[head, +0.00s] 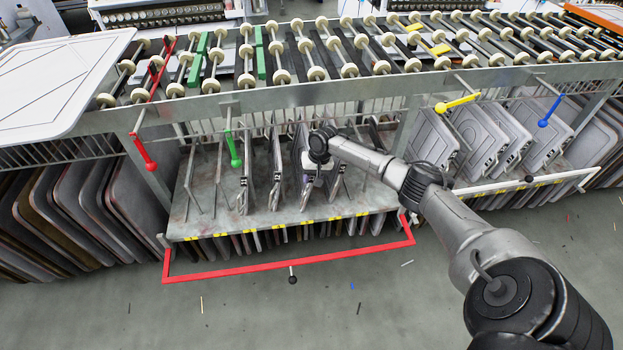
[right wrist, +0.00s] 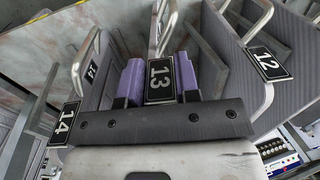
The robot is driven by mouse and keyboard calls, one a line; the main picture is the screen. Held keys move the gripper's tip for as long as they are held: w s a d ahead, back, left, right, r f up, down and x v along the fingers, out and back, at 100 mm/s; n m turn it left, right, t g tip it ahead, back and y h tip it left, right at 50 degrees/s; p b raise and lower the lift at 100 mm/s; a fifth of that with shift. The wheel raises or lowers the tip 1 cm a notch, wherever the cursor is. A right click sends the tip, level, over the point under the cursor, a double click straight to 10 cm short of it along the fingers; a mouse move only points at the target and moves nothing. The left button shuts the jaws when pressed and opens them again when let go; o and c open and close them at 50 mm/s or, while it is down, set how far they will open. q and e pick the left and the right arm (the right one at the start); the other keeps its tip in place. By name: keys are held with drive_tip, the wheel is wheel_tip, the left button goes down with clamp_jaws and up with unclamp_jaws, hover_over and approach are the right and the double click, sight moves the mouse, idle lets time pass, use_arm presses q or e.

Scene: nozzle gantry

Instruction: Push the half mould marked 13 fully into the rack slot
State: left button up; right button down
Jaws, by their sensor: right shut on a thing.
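The half mould marked 13 (right wrist: 160,80) is a grey plate with a black number tag. In the right wrist view its tag sits between the purple fingers of my right gripper (right wrist: 158,82), which are shut on its front. In the head view the mould (head: 300,148) stands upright in the rack, partly hidden by my right gripper (head: 308,178) at its front edge. The rack shelf (head: 215,215) holds it among wire dividers. How deep it sits in the slot cannot be told. My left gripper is not in view.
Neighbouring half moulds marked 14 (right wrist: 67,122) and 12 (right wrist: 270,64) stand close on either side in the right wrist view. A red bar frame (head: 290,267) juts out before the shelf. A roller conveyor (head: 330,60) runs above. The floor in front is mostly clear.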

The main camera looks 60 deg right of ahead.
drive_tip(key=shift+w+d+f, duration=0.15)
drive_tip(key=shift+w+d, duration=0.15)
drive_tip(key=shift+d, duration=0.15)
drive_tip(key=shift+w+d+b, duration=0.35)
drive_tip(key=shift+w+b, duration=0.05)
drive_tip(key=shift+b, duration=0.1)
drive_tip(key=c, duration=0.9)
unclamp_jaws()
drive_tip(key=shift+o, duration=0.6)
drive_tip(key=shift+r, duration=0.2)
drive_tip(key=p+v, duration=0.7)
drive_tip(key=v, duration=0.6)
drive_tip(key=shift+r, duration=0.35)
